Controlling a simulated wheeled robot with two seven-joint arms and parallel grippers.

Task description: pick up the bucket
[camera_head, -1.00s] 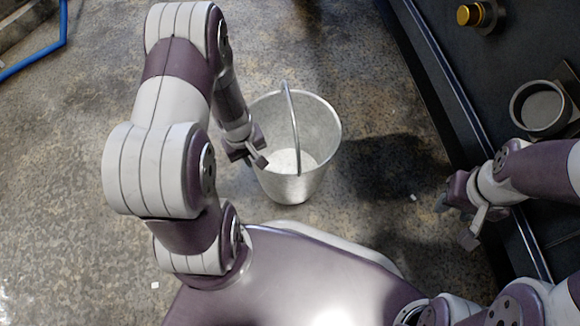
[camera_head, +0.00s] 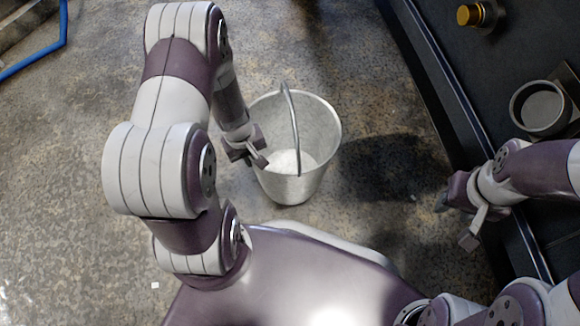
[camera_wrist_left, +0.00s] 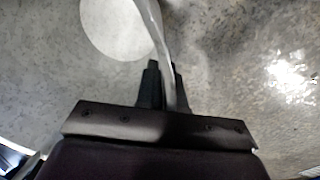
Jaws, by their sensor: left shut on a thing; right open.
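The bucket (camera_head: 325,135) is a pale grey metal pail standing upright on the floor in the middle of the head view. Its thin handle (camera_head: 289,110) arches up over the opening. My left gripper (camera_head: 262,160) is at the bucket's near-left rim and is shut on it. In the left wrist view, the rim (camera_wrist_left: 158,35) passes as a strip between the two dark fingers, with the bucket's pale round bottom (camera_wrist_left: 115,25) beyond. My right gripper (camera_head: 455,222) is open and empty, off to the right, apart from the bucket.
A dark machine counter (camera_head: 455,60) runs down the right side, with a round metal cup (camera_head: 541,106) and a yellow knob (camera_head: 470,14) on it. A blue pipe (camera_head: 40,52) lies at the upper left. The floor around the bucket is clear.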

